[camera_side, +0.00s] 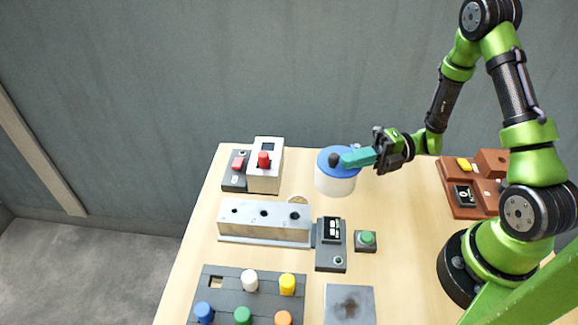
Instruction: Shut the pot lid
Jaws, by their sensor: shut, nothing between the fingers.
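The pot (335,184) is a white cylinder standing near the back middle of the table. Its blue lid (328,155) lies over the top of the pot, with a dark knob (334,160) on it. From this view I cannot tell whether the lid is fully seated. My gripper (345,161) has teal fingers and reaches in from the right. The fingers are shut, with their tips at or just beside the knob, over the lid. I cannot tell if they touch it. The fingers hide the right part of the lid.
A white box with a red knob (264,160) stands left of the pot. A metal block with holes (264,222), a dark display unit (331,245) and a green button (367,238) lie in front. A grey rack of coloured pegs (217,285) is nearer. Bare table (405,225) lies right.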

